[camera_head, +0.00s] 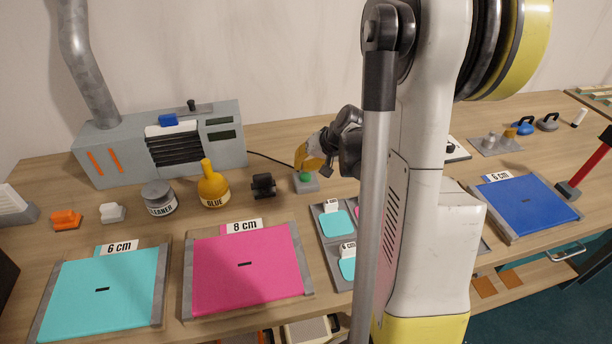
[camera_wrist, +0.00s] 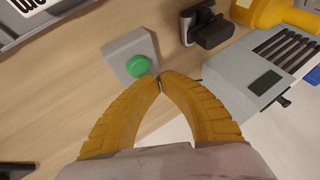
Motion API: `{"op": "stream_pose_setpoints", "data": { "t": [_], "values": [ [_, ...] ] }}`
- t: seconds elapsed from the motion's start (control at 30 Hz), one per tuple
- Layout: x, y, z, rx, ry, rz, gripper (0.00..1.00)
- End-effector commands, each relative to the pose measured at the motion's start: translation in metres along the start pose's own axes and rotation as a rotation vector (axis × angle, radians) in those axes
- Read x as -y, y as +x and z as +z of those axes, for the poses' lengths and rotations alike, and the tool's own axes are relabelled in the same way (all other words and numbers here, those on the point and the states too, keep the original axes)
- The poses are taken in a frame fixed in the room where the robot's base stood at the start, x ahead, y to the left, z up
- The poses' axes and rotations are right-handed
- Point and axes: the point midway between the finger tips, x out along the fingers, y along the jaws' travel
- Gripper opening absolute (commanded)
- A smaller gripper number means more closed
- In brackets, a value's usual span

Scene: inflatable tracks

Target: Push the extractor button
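The extractor button is a round green button (camera_head: 305,176) on a small grey box on the table, in front of and right of the grey extractor. My gripper (camera_head: 303,165) has yellow fingers. In the wrist view its fingertips (camera_wrist: 159,80) meet with nothing between them, just beside the button's lower right edge. The tips look very close to the button; I cannot tell whether they touch it.
The grey extractor (camera_head: 230,145) stands at the back left, with a black cable running toward the button. A black clamp-like object (camera_head: 263,186), yellow glue bottle (camera_head: 213,188) and cleaner jar (camera_head: 159,198) stand left of the button. A pink board (camera_head: 245,270) lies in front.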

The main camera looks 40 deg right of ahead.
Motion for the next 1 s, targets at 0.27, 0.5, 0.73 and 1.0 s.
{"op": "stream_pose_setpoints", "data": {
  "t": [0.27,0.5,0.73,1.0],
  "values": [
    [0.0,0.0,0.0,0.0,0.0,0.0,0.0],
    [-0.0002,0.0003,0.0002,0.0,0.0,0.0,0.0],
    [-0.0038,0.0071,0.0038,0.0,0.0,0.0,0.0],
    [-0.0039,0.0072,0.0039,0.0,0.0,0.0,0.0]
  ]
}}
